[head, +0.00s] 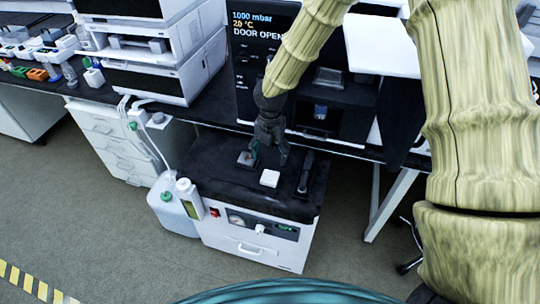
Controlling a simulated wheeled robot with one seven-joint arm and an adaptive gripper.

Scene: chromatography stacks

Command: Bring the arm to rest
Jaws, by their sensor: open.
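My gripper (268,155) points down over the dark top of a low white unit (222,230). Its fingers are spread and nothing shows between them. A small white block (269,178) lies on the dark top just to the right of and in front of the fingertips. The gap between fingertips and top is hard to judge. My arm, with a bark-like yellow-green surface, comes in from the upper right and hides part of the bench.
A dark bar-shaped handle (305,172) stands right of the block. A bottle (189,197) and a jug (172,205) are left of the unit. Behind are stacked white instruments (150,60) and a dark cabinet (345,105) reading "DOOR OPEN". Open floor (110,230) lies at front left.

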